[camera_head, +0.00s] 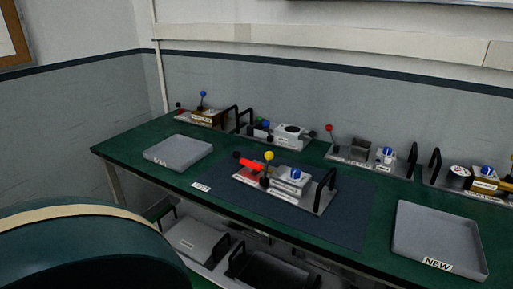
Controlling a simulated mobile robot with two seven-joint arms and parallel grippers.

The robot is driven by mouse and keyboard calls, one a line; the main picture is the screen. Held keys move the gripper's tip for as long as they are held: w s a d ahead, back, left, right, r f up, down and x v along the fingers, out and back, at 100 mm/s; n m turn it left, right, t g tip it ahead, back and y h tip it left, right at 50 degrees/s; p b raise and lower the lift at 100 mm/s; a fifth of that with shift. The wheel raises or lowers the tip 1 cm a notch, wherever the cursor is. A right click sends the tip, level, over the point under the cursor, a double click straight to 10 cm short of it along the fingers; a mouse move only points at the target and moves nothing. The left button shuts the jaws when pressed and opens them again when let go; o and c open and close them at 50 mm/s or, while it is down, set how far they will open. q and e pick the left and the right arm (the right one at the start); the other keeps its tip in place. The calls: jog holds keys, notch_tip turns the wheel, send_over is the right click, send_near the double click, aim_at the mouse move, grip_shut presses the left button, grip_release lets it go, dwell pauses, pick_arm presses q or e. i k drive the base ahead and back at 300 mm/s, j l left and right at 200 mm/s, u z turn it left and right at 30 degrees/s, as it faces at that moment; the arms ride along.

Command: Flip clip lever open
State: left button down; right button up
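A fixture (296,190) on a metal plate stands on the dark blue mat (350,215) in the middle of the green table. It has a red lever (250,164) at its left, a yellow ball knob (269,156), a blue knob (294,173) on a grey block and a black handle (325,188) at its right. The red lever looks nearly flat, with a dark end to the left. Which part is the clip lever I cannot tell for certain. Neither of my grippers shows in the head view.
A grey tray (178,140) lies at the table's left and a tray marked NEW (437,227) at the right. Several other fixtures, one with a red ball lever (329,128), line the back edge. Boxes (197,240) stand below the table. A large dark teal rounded shape fills the lower left.

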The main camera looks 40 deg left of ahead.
aim_at(268, 155)
jog(key=j, duration=0.85)
jog(key=i+j, duration=0.1)
jog(key=j, duration=0.8)
